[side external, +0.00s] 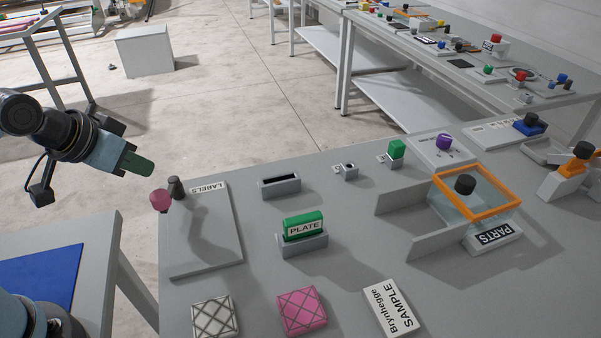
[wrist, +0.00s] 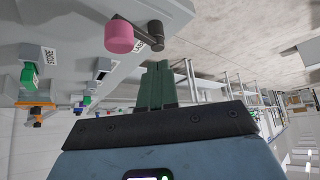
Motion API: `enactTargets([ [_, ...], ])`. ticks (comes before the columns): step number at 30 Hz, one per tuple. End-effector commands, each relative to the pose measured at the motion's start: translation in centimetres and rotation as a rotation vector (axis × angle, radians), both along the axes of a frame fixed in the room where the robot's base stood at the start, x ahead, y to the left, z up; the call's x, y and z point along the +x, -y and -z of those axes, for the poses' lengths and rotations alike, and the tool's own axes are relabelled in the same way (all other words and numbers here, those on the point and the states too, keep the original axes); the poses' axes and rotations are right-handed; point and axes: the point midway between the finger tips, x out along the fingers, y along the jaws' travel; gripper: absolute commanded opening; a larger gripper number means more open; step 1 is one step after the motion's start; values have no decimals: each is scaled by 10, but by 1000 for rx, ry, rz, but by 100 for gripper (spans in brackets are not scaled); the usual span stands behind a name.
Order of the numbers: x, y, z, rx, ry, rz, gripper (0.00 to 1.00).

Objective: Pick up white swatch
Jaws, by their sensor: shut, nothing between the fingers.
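The white swatch (side external: 214,317) is a square pad with a dark criss-cross pattern, lying at the front left of the grey table in the side view. A pink swatch (side external: 302,311) of the same shape lies to its right. My gripper (side external: 139,165) has green fingers and is shut and empty. It is raised off the table's left edge, above and left of the white swatch and well apart from it. In the wrist view my gripper (wrist: 157,70) also shows its green fingers together. The white swatch does not show in the wrist view.
A pink knob (side external: 160,200) on a labels board (side external: 205,245) stands close to my gripper; the knob also shows in the wrist view (wrist: 119,37). A green plate block (side external: 303,226) in a holder and a sample card (side external: 393,308) are further right. Bare table lies between the board and the holder.

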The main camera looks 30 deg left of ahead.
Motion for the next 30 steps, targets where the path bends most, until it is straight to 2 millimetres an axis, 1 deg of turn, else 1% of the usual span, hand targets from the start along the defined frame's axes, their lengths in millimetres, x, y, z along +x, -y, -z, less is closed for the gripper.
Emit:
enactTargets([
  [4,0,0,0,0,0,0,0],
  [5,0,0,0,0,0,0,3],
  [21,0,0,0,0,0,0,86],
  [23,0,0,0,0,0,0,94],
  [30,0,0,0,0,0,0,94],
])
